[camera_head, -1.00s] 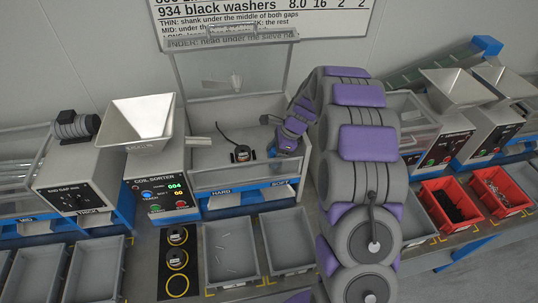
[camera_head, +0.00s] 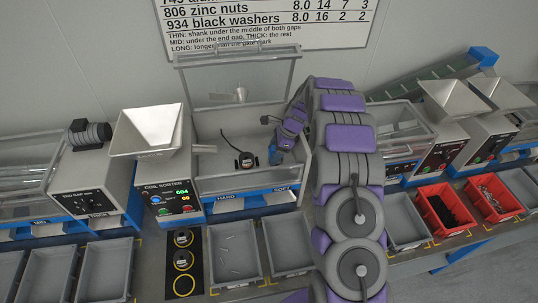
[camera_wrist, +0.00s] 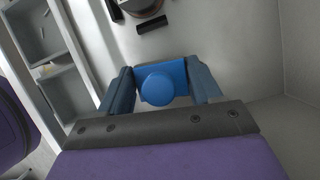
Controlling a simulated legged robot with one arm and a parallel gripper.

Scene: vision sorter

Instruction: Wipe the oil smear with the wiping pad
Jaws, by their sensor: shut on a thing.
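My gripper (camera_wrist: 160,88) is shut on the wiping pad, a blue block with a round blue knob (camera_wrist: 157,88), held between its two blue fingers. In the head view my gripper (camera_head: 277,153) is low inside the open pale box of the coil sorter (camera_head: 208,183), toward its right side. I cannot tell whether the pad touches the box floor. A short dark bar (camera_wrist: 152,24) lies on the floor beyond the pad in the wrist view. I cannot make out the oil smear with certainty; the pad or arm may hide part of it.
A dark round device (camera_head: 246,161) with a cable stands in the box, just left of my gripper. The box's clear lid (camera_head: 215,75) is raised behind. A metal hopper (camera_head: 147,132) is on the left. Grey bins (camera_head: 238,270) and red bins (camera_head: 445,212) line the front.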

